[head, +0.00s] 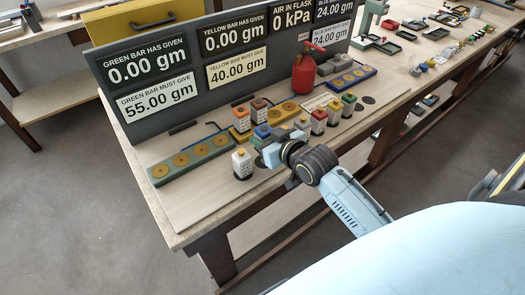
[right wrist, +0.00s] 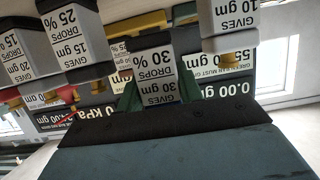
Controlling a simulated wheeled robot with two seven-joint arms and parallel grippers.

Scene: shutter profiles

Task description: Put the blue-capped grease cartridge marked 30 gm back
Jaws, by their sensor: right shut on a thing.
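The blue-capped cartridge (head: 262,131) is in the head view just beyond my right gripper (head: 266,148). In the right wrist view, which is upside down, the cartridge (right wrist: 157,76) bears a white label reading GIVES 30 gm, DROPS 30 %. My right gripper (right wrist: 160,95) is shut on it, with green fingers on both sides of its body. Its cap is hidden in the wrist view, and its base is hidden by my gripper in the head view. I cannot tell whether it touches the board. My left gripper is not in view.
A white-capped cartridge (head: 242,165) stands close on the left. Several other capped cartridges, including a red-capped one (head: 318,117), stand close on the right. A green bar (head: 192,160) with brass discs lies left. A red flask (head: 304,75) and the display panel (head: 180,70) stand behind.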

